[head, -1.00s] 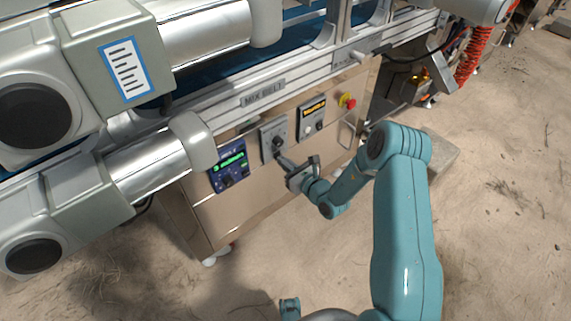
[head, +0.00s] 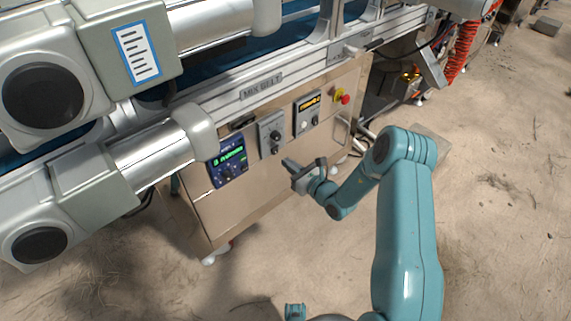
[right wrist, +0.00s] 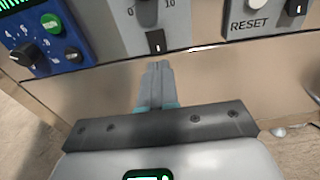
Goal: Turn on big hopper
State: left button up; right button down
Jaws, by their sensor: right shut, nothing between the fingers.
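The front of the steel cabinet (head: 270,190) carries several controls under the MIX BELT label. I cannot tell that switch's position. No label naming the big hopper is readable. My right gripper (head: 287,162) is shut and empty, in front of the cabinet below the grey panel. In the right wrist view its fingertips (right wrist: 158,66) point toward the switch, apparently apart from it. My left gripper is out of view.
A blue panel (head: 218,176) with a green display and knob is left of the grey panel. A red stop button (head: 345,99) is farther right. Sandy ground lies in front.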

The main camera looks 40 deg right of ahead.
pick_arm(q)
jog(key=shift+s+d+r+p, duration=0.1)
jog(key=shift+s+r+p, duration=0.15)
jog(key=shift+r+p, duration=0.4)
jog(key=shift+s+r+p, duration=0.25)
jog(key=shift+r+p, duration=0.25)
jog(key=shift+p, duration=0.15)
pick_arm(e)
jog(key=s+d+f, duration=0.1)
jog(key=s, duration=0.9)
jog(key=shift+s+f, duration=0.2)
